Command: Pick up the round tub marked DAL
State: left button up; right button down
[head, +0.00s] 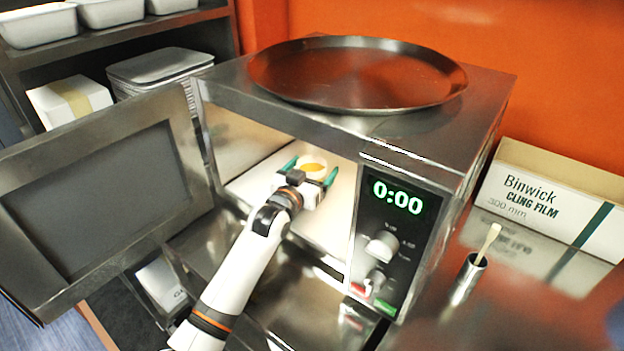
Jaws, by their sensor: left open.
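A small round white tub (314,162) with yellow-orange contents stands inside the lit microwave (282,200). I cannot read any marking on it from here. My left gripper (310,172) reaches into the microwave. Its green-tipped fingers are open, one on each side of the tub; whether they touch it I cannot tell. The near side of the tub is partly hidden by the gripper. The microwave door (105,190) stands wide open to the left. My right gripper is not in view.
A large round metal tray (356,75) lies on top of the microwave. The control panel (393,240) reads 0:00. A cling film box (550,200) and a metal cup (466,280) with a stick stand at the right. Shelves with white containers (38,25) are at upper left.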

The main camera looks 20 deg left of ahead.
pick_arm(q)
jog(key=shift+r, duration=0.1)
jog(key=c, duration=1.3)
